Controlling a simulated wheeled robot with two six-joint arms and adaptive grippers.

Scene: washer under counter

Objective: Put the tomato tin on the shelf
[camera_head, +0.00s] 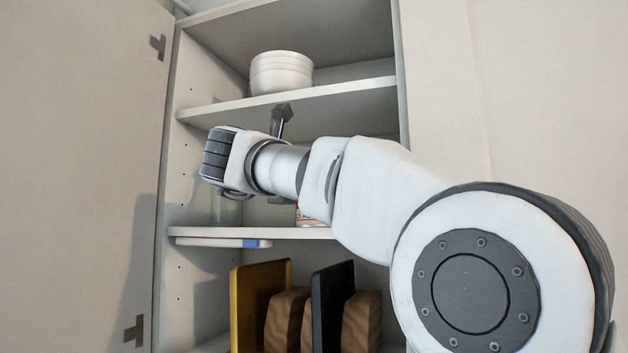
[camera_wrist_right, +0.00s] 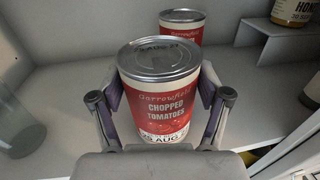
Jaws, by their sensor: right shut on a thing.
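In the right wrist view, a tomato tin (camera_wrist_right: 158,95) with a red and white "Chopped Tomatoes" label stands upright between the fingers of my right gripper (camera_wrist_right: 160,112). The gripper is shut on it, one finger on each side. A second, similar tin (camera_wrist_right: 182,22) stands just behind it. In the head view, my right arm reaches from the right into the open cupboard, at its middle shelf (camera_head: 300,233), and its wrist hides most of the gripper and the tin. I cannot tell whether the held tin touches the shelf. My left gripper is out of view.
A stack of white bowls (camera_head: 281,72) stands on the upper shelf (camera_head: 330,98). Boards (camera_head: 262,300) and brown blocks stand below. The open door (camera_head: 75,180) is at left. The wrist view shows a glass (camera_wrist_right: 14,125) at left and a jar (camera_wrist_right: 295,10) on a riser at right.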

